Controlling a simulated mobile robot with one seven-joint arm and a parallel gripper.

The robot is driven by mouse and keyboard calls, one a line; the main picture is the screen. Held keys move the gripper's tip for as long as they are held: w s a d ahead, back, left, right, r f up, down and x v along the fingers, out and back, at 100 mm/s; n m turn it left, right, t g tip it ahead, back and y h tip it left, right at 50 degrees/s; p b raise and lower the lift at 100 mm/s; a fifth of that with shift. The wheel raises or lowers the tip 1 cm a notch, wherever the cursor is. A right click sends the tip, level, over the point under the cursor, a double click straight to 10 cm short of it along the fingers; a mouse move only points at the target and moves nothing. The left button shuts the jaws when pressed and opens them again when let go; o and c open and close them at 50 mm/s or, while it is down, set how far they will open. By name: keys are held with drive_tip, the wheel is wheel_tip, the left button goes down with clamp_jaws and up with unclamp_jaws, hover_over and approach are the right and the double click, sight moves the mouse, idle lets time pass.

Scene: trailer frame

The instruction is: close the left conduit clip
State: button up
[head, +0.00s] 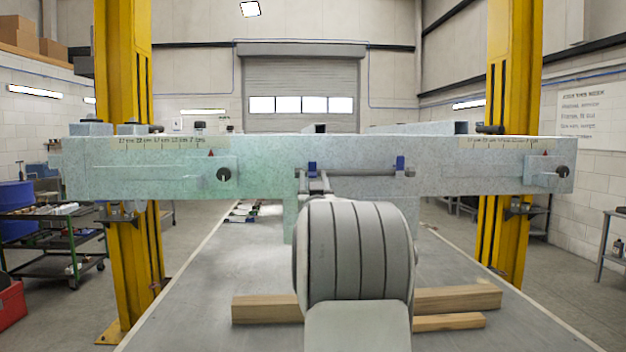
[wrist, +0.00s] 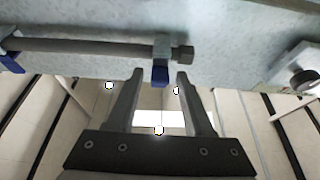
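A grey conduit (head: 355,173) runs along the front face of the pale speckled beam. The left conduit clip (head: 312,167) has a blue tab standing above the conduit near its left end. The right clip (head: 400,163) has a similar blue tab. My gripper (head: 315,183) is open just below the left clip. The wrist view looks turned over: the left clip's blue tab (wrist: 160,77) lies between the fingertips (wrist: 160,76), with gaps either side, and the other clip's tab (wrist: 11,64) is at far left. I cannot tell how far either clip is closed.
A round black knob (head: 223,174) on a plate sits left of the clip, and it shows at right in the wrist view (wrist: 304,79). Yellow posts (head: 128,250) stand at both sides. Timber blocks (head: 267,309) lie on the grey surface below.

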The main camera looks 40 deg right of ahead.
sight(313, 164)
clamp_jaws()
drive_tip(key=shift+r, duration=0.15)
drive_tip(key=r+g+y+p, duration=0.1)
drive_tip(key=p, duration=0.3)
drive_tip(key=shift+a+r+g+y, duration=0.1)
drive_tip(key=shift+r+g+y, duration=0.2)
drive_tip(key=shift+g, duration=0.1)
drive_tip(key=r+g+y+p, duration=0.1)
drive_tip(key=g+p, duration=0.1)
drive_tip(key=p, duration=0.2)
drive_tip(key=r+g+y+p, duration=0.1)
drive_tip(key=y+p, duration=0.1)
drive_tip(key=p, duration=0.3)
drive_tip(key=shift+g, duration=0.3)
drive_tip(key=p, duration=0.1)
drive_tip(key=g+y+p, duration=0.1)
drive_tip(key=g+p, duration=0.1)
drive_tip(key=shift+w+d+r+y, duration=0.2)
drive_tip(key=shift+w+d+y, duration=0.1)
drive_tip(key=shift+y, duration=0.1)
drive_tip(key=shift+w+d+r+g+y+p, duration=0.2)
drive_tip(key=shift+g+y, duration=0.35)
drive_tip(key=shift+g, duration=0.2)
drive_tip(key=shift+w+d+r+g+y+p, duration=0.1)
drive_tip(key=shift+g+y+p, duration=0.05)
drive_tip(key=shift+g+y, duration=0.5)
drive_tip(key=shift+w+d+r+g+y, duration=0.15)
drive_tip(key=shift+g+y, duration=0.25)
drive_tip(key=shift+g, duration=0.3)
